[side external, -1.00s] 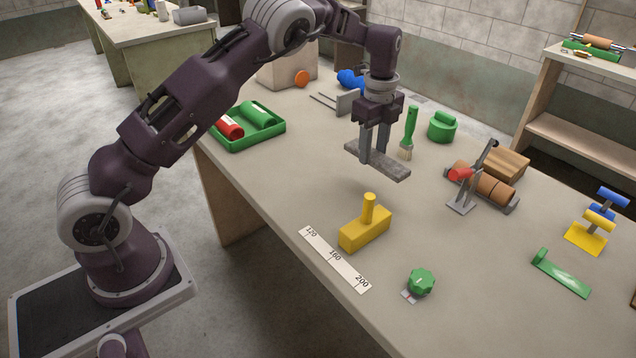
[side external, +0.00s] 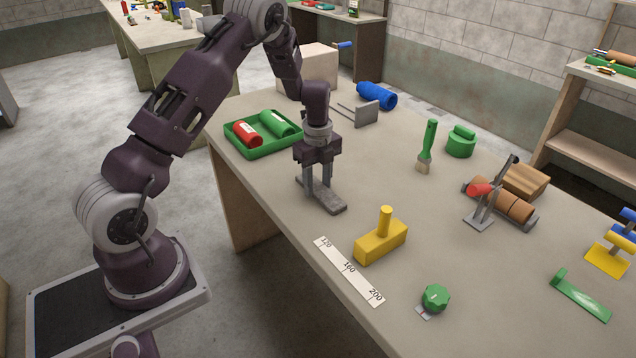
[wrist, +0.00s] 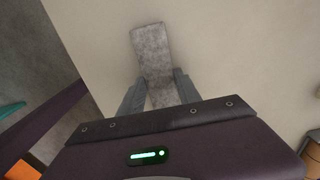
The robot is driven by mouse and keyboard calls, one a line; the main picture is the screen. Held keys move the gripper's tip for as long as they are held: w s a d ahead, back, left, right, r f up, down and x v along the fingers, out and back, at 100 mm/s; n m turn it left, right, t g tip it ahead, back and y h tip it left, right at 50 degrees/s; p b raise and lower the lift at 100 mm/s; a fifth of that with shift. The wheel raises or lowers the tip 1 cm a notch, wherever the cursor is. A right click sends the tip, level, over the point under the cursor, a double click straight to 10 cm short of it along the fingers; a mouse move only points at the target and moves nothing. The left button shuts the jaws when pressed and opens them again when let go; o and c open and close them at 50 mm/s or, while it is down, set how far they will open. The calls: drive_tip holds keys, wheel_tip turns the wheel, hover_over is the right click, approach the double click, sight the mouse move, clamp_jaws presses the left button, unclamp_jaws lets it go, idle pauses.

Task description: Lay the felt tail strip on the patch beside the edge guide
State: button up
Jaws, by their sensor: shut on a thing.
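The grey felt strip (side external: 330,203) is held flat and low over the near left part of the table. My gripper (side external: 318,188) is shut on it, with a finger at each side. In the wrist view the strip (wrist: 152,45) sticks out beyond the fingers (wrist: 158,82). I cannot tell whether its underside touches the table. A green strip with a raised end (side external: 580,296) lies at the right; I cannot tell if it is the edge guide. I cannot make out a marked patch for certain.
A green tray (side external: 262,151) with red and green rolls stands close left of my gripper. A yellow block with a peg (side external: 381,246) and a white scale (side external: 349,270) lie to the right in front. A green knob (side external: 435,296) and a brush (side external: 428,145) are farther right.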

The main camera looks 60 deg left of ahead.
sight(318, 187)
drive_tip(key=o, duration=1.3)
drive_tip(key=shift+f, duration=0.1)
drive_tip(key=shift+o, duration=0.2)
wheel_tip(318, 187, up, 12)
drive_tip(key=s+d+r+n+t, duration=0.1)
drive_tip(key=s+d+r+n, duration=0.25)
drive_tip(key=r, duration=0.25)
drive_tip(key=s+d+r+n+t, duration=0.1)
drive_tip(key=s+d+r+n, duration=0.1)
drive_tip(key=d+r, duration=0.35)
drive_tip(key=s+d+r+n+t, duration=0.1)
drive_tip(key=s+d+n, duration=0.2)
drive_tip(key=s, duration=0.4)
drive_tip(key=s+d+r+n+t, duration=0.1)
drive_tip(key=s+d+n, duration=0.2)
drive_tip(key=s+n, duration=0.2)
drive_tip(key=s+d+r+n+t, duration=0.1)
drive_tip(key=s+d+r+n, duration=0.1)
drive_tip(key=s, duration=0.7)
drive_tip(key=shift+s+d+n+t, duration=0.35)
drive_tip(key=shift+d+n, duration=0.55)
drive_tip(key=shift+n, duration=0.35)
